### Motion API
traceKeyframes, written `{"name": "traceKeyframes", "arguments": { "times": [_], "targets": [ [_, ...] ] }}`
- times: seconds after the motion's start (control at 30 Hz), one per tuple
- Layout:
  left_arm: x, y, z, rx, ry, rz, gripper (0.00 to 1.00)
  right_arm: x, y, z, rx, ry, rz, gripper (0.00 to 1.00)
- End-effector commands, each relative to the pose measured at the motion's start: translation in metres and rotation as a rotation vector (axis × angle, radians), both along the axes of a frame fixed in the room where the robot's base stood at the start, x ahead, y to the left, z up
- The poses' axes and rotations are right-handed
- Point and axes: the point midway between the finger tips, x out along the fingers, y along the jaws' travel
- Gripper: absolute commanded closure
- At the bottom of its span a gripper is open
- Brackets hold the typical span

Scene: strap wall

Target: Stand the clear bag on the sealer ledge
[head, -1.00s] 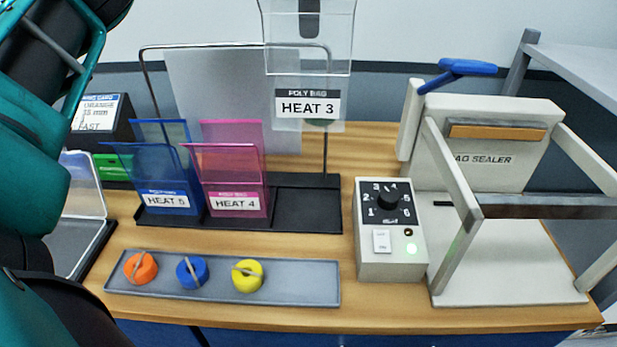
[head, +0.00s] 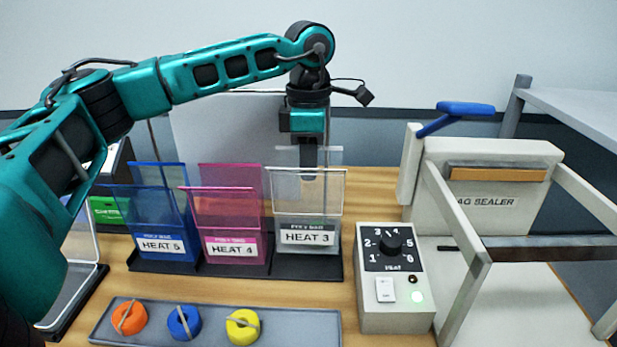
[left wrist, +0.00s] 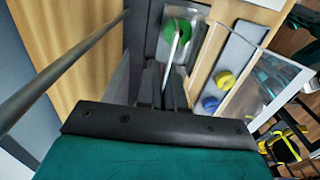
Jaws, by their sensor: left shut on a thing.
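The clear bag (head: 308,210) with the HEAT 3 label stands upright at the right slot of the black rack (head: 290,268). Whether its bottom touches the rack is not clear. My left gripper (head: 308,172) reaches down from above and is shut on the bag's upper back panel. In the left wrist view the gripper fingers (left wrist: 160,85) point down, with a green round piece (left wrist: 178,35) just beyond them. The bag sealer (head: 490,185), with its pale base, stands to the right, apart from the bag. My right gripper is out of view.
A blue HEAT 5 bag (head: 160,215) and a pink HEAT 4 bag (head: 230,220) stand left of the clear bag. A control box (head: 395,290) stands between rack and sealer. A grey tray (head: 290,328) with orange, blue and yellow rings lies in front.

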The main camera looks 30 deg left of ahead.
Motion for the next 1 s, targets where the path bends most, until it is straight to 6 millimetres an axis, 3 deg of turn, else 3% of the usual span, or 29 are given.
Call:
{"name": "traceKeyframes", "arguments": {
  "times": [0.2, 0.6, 0.63, 0.87, 1.0],
  "targets": [
    [-0.001, 0.001, -0.029, -0.001, 0.003, 0.001, 1.0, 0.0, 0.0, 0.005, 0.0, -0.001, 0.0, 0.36],
    [0.0, 0.0, -0.036, 0.0, 0.0, 0.001, 1.0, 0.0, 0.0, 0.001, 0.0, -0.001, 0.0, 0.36],
    [0.0, 0.0, -0.034, 0.0, 0.0, 0.001, 0.9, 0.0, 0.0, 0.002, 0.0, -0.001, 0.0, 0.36],
    [0.0, 0.0, -0.034, 0.0, 0.0, 0.001, 0.68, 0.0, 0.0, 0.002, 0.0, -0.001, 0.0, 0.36],
    [0.0, 0.0, -0.034, 0.0, 0.0, 0.001, 0.68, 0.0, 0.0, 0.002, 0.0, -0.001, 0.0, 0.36]
  ]
}}
